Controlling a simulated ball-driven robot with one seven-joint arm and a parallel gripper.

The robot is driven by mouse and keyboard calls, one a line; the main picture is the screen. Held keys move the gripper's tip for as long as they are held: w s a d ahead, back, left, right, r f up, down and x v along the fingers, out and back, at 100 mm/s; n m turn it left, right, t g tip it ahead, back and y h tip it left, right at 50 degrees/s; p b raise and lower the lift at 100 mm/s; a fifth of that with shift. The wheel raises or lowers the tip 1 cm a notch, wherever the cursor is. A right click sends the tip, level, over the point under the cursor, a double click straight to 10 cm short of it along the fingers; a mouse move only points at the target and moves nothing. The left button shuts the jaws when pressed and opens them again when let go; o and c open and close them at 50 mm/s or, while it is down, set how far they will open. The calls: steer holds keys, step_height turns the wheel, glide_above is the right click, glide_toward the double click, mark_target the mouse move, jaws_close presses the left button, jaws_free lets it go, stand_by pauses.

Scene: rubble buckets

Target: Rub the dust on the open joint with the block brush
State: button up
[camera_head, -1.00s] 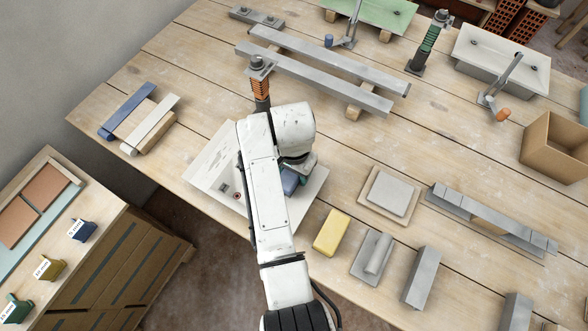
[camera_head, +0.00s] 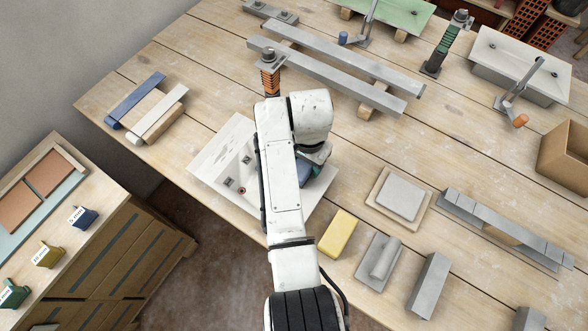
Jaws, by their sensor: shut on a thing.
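My gripper (camera_head: 316,157) is over the right part of a pale board (camera_head: 215,160) on the workbench, mostly hidden behind my white arm. A dark blue block (camera_head: 305,174) shows just under it. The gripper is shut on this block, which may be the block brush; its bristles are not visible. Small fittings and a red dot show on the board left of my arm. I cannot make out dust or the open joint there. Two long grey bars (camera_head: 345,58) lie parallel with a gap between them farther back.
A yellow sponge (camera_head: 337,234), a grey float (camera_head: 379,260) and a grey block (camera_head: 428,283) lie right of my arm. An orange-gripped clamp (camera_head: 269,79) stands behind it. A cardboard box (camera_head: 565,160) is at the right. Bare wood shows around the board.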

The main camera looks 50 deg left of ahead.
steer(key=shift+w+f, duration=0.25)
steer(key=shift+w, duration=0.25)
steer(key=shift+r+p, duration=0.75)
steer(key=shift+r, duration=0.1)
steer(key=shift+s+d+r+p, duration=0.1)
steer(key=shift+s+d+p, duration=0.1)
steer(key=shift+s+p, duration=0.95)
steer(key=shift+s+d, duration=0.15)
steer(key=shift+s, duration=0.45)
